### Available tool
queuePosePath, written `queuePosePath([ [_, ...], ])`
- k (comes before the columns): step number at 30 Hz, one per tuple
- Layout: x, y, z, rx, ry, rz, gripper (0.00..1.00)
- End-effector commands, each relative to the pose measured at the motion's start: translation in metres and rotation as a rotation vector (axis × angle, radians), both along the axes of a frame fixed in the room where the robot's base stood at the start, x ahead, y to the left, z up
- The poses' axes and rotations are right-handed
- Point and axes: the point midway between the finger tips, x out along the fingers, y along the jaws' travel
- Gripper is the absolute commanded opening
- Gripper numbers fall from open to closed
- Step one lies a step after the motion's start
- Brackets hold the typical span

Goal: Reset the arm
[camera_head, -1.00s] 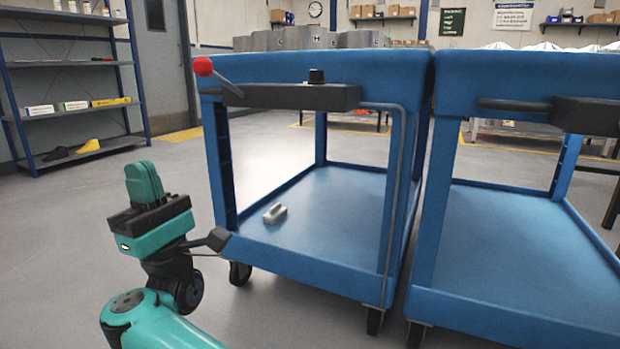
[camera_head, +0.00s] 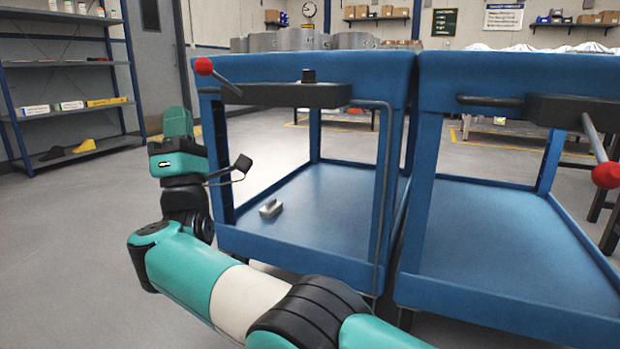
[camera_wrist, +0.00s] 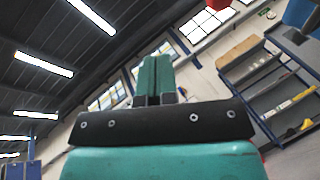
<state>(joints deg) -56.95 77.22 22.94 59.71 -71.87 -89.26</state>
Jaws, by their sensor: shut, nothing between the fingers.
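My gripper (camera_head: 177,122) is at the left in the head view, in front of and left of the near blue cart (camera_head: 300,268). Its teal fingers point up and are closed together with nothing between them. In the wrist view my gripper (camera_wrist: 156,72) also shows its fingers side by side and touching. My arm runs from the lower middle of the head view up to the gripper. The gripper looks clear of the cart, though the exact gap cannot be told.
A small grey metal part (camera_head: 270,208) lies on the near cart's lower shelf. A second blue cart (camera_head: 490,240) stands close at the right. Red-knobbed handles (camera_head: 204,66) stick out from both carts. A shelf rack (camera_head: 70,100) stands at the back left. Open floor lies left of my arm.

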Motion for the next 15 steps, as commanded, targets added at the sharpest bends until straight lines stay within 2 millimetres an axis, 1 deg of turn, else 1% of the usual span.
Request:
queuePosePath([
  [1,0.018,-0.008,0.009,0.013,0.062,0.038,0.0],
  [5,0.071,-0.03,0.025,0.07,0.292,0.179,0.0],
  [6,0.088,-0.041,0.029,0.098,0.382,0.229,0.0],
  [8,0.112,-0.06,0.032,0.15,0.542,0.31,0.0],
  [9,0.125,-0.074,0.03,0.192,0.658,0.361,0.0],
  [11,0.138,-0.098,0.024,0.266,0.835,0.43,0.0],
  [12,0.141,-0.114,0.018,0.319,0.955,0.468,0.0],
  [14,0.138,-0.14,0.006,0.409,1.132,0.514,0.0],
  [15,0.131,-0.158,-0.004,0.472,1.249,0.537,0.0],
])
